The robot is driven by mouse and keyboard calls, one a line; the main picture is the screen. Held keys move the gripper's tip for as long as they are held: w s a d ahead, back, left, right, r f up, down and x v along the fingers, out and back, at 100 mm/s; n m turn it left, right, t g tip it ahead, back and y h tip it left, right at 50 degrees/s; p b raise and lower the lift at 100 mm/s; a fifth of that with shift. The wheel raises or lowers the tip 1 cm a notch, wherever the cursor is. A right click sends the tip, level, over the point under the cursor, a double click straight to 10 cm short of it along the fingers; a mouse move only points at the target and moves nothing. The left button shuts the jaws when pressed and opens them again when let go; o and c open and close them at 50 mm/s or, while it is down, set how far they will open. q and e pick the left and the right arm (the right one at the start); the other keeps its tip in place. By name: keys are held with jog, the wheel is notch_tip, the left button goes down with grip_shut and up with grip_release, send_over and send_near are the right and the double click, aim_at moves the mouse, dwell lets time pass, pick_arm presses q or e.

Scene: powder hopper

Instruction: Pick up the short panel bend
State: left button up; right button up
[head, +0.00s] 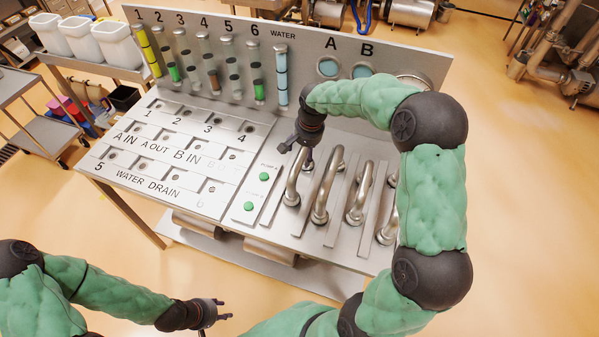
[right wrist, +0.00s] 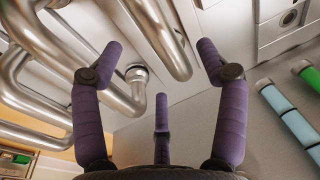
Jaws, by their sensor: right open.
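Several shiny steel U-shaped panel bends stand in a row on the right part of the panel. They include a leftmost bend (head: 292,188), a second bend (head: 320,207), a third bend (head: 357,208) and one partly hidden behind my right arm. I cannot tell for certain which is the short one. My right gripper (head: 296,150) is open and empty at the far end of the leftmost bend. In the right wrist view, steel bends (right wrist: 165,40) show beyond its spread fingers (right wrist: 160,62). My left gripper (head: 224,310) looks open and empty, low in front of the panel.
The sloped panel (head: 232,195) has labelled ports and two green buttons (head: 264,176). A cart with white bins (head: 118,45) stands at back left. The floor in front is clear.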

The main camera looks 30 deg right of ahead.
aim_at(302, 159)
jog(key=shift+w+f, duration=0.2)
jog(key=shift+f, duration=0.55)
jog(key=shift+w+a+f, duration=0.1)
jog(key=shift+w+f, duration=0.05)
jog(key=shift+f, duration=1.15)
jog(key=shift+w+a+f, duration=0.1)
jog(key=shift+f, duration=1.15)
jog(key=shift+f+b, duration=0.25)
jog(key=shift+b, duration=0.3)
jog(key=shift+r, duration=0.1)
grip_shut()
